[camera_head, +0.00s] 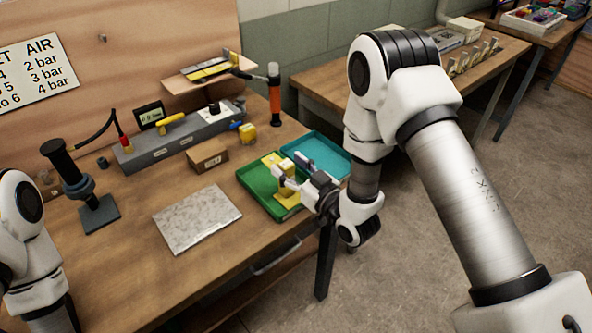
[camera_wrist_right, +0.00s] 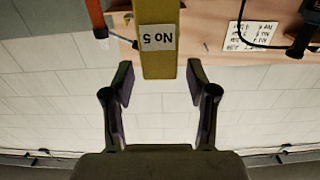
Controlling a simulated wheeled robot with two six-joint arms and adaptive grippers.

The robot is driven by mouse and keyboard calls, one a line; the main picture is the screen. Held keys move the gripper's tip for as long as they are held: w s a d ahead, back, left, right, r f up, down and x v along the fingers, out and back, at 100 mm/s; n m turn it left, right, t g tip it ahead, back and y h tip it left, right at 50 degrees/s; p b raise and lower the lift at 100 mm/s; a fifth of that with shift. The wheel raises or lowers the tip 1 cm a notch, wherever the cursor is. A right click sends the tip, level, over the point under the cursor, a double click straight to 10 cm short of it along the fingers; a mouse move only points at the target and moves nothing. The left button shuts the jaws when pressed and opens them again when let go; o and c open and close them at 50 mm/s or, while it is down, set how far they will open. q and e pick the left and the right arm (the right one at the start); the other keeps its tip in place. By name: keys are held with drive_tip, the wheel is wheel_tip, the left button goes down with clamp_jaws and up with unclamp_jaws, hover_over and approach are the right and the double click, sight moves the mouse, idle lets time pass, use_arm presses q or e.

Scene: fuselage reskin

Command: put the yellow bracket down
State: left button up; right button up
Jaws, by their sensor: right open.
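The yellow bracket (camera_head: 286,190) stands in the green tray (camera_head: 256,190) near the front right edge of the bench. In the right wrist view the bracket (camera_wrist_right: 160,22) shows as a yellow upright part with an upside-down "NO 5" label. My right gripper (camera_head: 287,177) is at the bracket, coming in from the right. In the right wrist view its two fingers (camera_wrist_right: 159,85) are spread, with a gap between each finger and the bracket. The fingers partly hide the bracket in the head view. Part of my left arm shows at the left edge; its gripper is out of view.
A teal tray (camera_head: 325,150) adjoins the green tray. A metal sheet (camera_head: 197,218) lies to the left, with a cardboard box (camera_head: 208,157) behind it. An orange-handled tool (camera_head: 274,97) stands behind the trays.

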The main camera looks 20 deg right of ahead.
drive_tip(key=b+v, duration=0.2)
drive_tip(key=v, duration=1)
drive_tip(key=s+f+m+g+h, duration=0.15)
drive_tip(key=s+f+g, duration=0.35)
drive_tip(key=f, duration=0.5)
drive_tip(key=s+f+g+h, duration=0.2)
drive_tip(key=s+f+g, duration=0.3)
drive_tip(key=f, duration=0.6)
drive_tip(key=s+d+f+m+g+h, duration=0.1)
drive_tip(key=s+f+g, duration=0.2)
drive_tip(key=s, duration=0.3)
drive_tip(key=s+d+f+m+g+h, duration=0.1)
drive_tip(key=s+f+m+g, duration=0.1)
drive_tip(key=s, duration=0.4)
drive_tip(key=shift+s+d+f+g+h, duration=0.4)
drive_tip(key=shift+f+g, duration=0.4)
drive_tip(key=shift+g, duration=0.2)
drive_tip(key=shift+w, duration=0.1)
